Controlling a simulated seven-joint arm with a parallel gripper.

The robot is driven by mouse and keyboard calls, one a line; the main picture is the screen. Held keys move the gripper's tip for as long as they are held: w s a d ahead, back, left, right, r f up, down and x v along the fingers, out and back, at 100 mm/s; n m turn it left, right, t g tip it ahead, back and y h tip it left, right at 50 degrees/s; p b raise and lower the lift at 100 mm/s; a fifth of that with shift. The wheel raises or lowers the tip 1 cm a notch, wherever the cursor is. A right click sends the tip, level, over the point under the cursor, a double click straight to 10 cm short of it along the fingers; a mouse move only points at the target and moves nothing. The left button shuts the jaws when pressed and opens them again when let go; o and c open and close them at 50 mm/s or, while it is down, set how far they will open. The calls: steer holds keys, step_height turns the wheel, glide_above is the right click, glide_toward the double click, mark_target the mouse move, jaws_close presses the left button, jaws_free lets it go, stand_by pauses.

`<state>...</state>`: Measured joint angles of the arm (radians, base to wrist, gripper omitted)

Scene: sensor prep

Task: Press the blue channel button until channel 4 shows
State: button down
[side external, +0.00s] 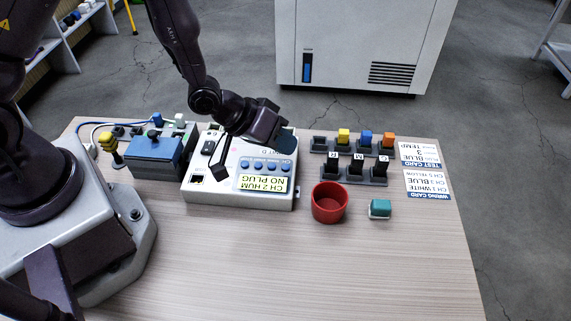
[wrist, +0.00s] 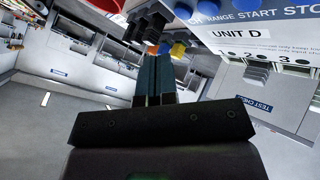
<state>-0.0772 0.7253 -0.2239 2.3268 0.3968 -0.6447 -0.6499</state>
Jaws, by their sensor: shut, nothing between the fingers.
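The white unit (side external: 222,190) stands on the table, turned so its text reads upside down in the side view. Its lit display (side external: 263,184) reads "CH 2 HUM" and "NO PLUG". A row of several blue buttons lies along the display; the channel button (side external: 285,167) seems to be the rightmost, by the CH label. My gripper (side external: 287,143) is shut and empty, above the unit's back right corner, apart from the button as far as I can tell. In the wrist view, the shut fingers (wrist: 153,62) point up the picture, with part of the unit and its RANGE START STOP labels at upper right.
A red cup (side external: 330,204) and a teal-topped block (side external: 380,209) stand right of the unit. Racks with yellow, blue and orange plugs (side external: 365,138) and black plugs (side external: 356,170) are behind them. Wiring cards (side external: 428,184) lie at right. A blue box (side external: 153,155) stands at left. The front table is clear.

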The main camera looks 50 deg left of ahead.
mark_target(284, 165)
steer(key=shift+r, duration=1.6)
